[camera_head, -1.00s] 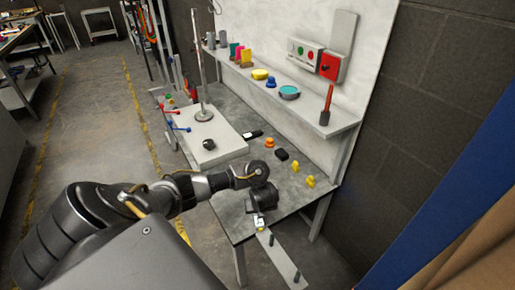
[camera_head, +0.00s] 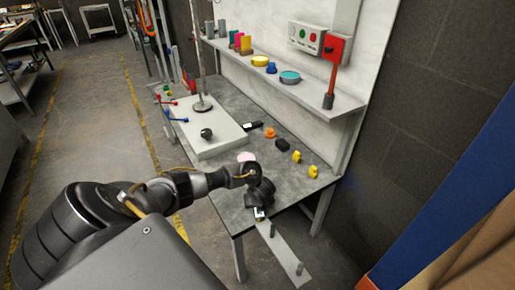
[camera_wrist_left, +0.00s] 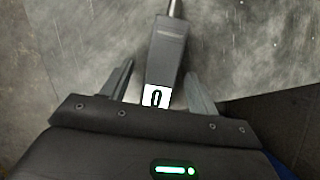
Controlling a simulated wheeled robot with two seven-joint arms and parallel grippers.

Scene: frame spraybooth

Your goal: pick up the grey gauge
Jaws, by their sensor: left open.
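The grey gauge (camera_wrist_left: 165,58) shows in the left wrist view as a dark grey body with a metal tip at the top and a white label with a black mark. It lies over the grey worktop, between the two fingers of my left gripper (camera_wrist_left: 158,70). The fingers are open, with a gap on each side of the gauge. In the head view my left gripper (camera_head: 260,205) points down at the near edge of the table, and mostly hides the gauge; a small white patch (camera_head: 259,213) shows there. My right gripper is not in view.
On the table (camera_head: 226,200) stand a white plate (camera_head: 215,148) with a rod, a black tool (camera_head: 253,125), an orange knob (camera_head: 270,133), a black block (camera_head: 282,145) and yellow pieces (camera_head: 313,171). A shelf (camera_head: 345,103) runs behind. A narrow grey strip (camera_head: 280,245) juts out in front.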

